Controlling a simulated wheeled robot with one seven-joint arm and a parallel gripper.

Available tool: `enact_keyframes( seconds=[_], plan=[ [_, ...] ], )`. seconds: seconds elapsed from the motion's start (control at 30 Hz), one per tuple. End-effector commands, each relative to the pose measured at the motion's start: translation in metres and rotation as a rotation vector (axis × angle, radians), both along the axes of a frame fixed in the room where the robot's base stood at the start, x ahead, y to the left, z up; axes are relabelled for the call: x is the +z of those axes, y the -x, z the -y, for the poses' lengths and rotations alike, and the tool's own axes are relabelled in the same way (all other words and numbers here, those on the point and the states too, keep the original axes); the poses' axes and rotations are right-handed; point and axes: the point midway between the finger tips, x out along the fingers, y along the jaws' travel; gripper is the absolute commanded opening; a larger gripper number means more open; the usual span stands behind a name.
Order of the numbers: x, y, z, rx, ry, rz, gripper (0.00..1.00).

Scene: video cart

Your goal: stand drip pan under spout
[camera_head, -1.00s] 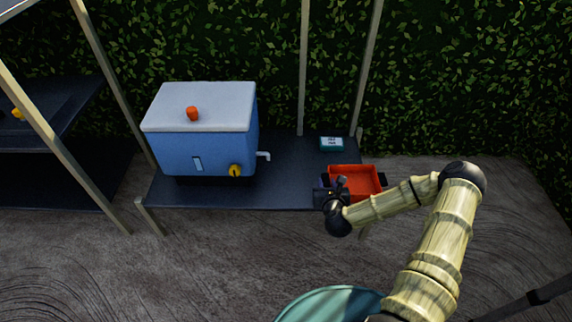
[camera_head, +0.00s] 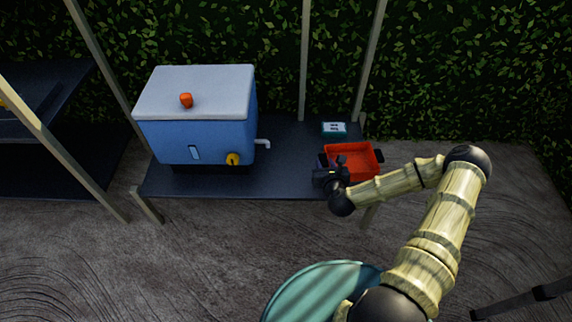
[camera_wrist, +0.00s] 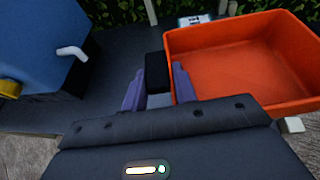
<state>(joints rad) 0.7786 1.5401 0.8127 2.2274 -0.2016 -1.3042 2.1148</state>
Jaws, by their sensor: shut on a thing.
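I cannot tell whether the pan touches the shelf.
A small teal-and-white sign (camera_head: 334,129) lies behind the pan. The shelf (camera_head: 285,180) is bare between cooler and pan. Upright posts (camera_head: 305,60) stand at the back. A round teal top (camera_head: 315,295) is at the near edge.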

Motion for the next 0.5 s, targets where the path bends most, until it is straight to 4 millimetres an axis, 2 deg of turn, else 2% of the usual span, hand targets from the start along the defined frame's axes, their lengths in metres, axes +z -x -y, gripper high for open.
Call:
enact_keyframes(
  seconds=[0.03, 0.2, 0.33, 0.5],
  plan=[
    [-0.018, 0.005, -0.004, 0.046, -0.005, -0.002, 0.0],
    [-0.048, 0.029, -0.028, 0.271, -0.006, 0.0, 0.0],
    [-0.062, 0.05, -0.044, 0.446, -0.003, 0.003, 0.0],
    [-0.07, 0.074, -0.058, 0.613, 0.002, 0.003, 0.0]
  ],
)
